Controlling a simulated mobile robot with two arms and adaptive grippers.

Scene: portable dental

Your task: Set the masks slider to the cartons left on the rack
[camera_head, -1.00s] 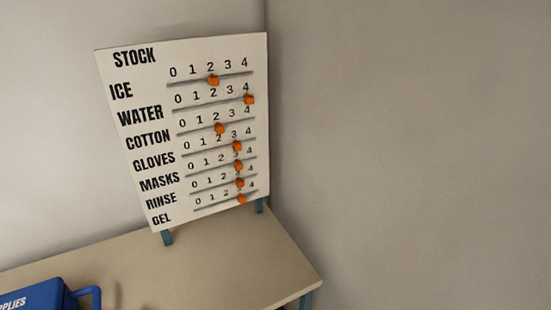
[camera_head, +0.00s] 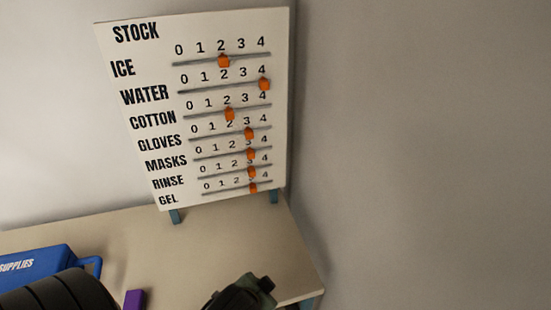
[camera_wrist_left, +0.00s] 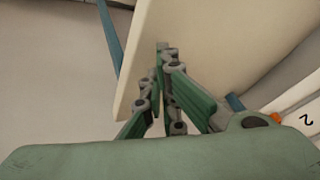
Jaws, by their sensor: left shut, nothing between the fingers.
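The white STOCK board (camera_head: 140,60) stands at the back of the table, with labelled rows and orange sliders. The masks slider (camera_head: 250,154) is an orange knob at about 3; its numeral is covered. My left gripper (camera_head: 262,284) is low in the head view, in front of and below the board, apart from the sliders. In the left wrist view its green fingers (camera_wrist_left: 162,55) are together and empty. An orange slider (camera_wrist_left: 276,117) and a numeral 2 show at the right edge there; I cannot tell which row. The cartons and rack are out of view. My right gripper is not in view.
A blue SUPPLIES box (camera_head: 40,262) with a handle is at the table's left. A purple object (camera_head: 135,299) lies near the front. The beige table top (camera_head: 215,235) is clear before the board. Its edge (camera_wrist_left: 128,95) is close to my left fingers.

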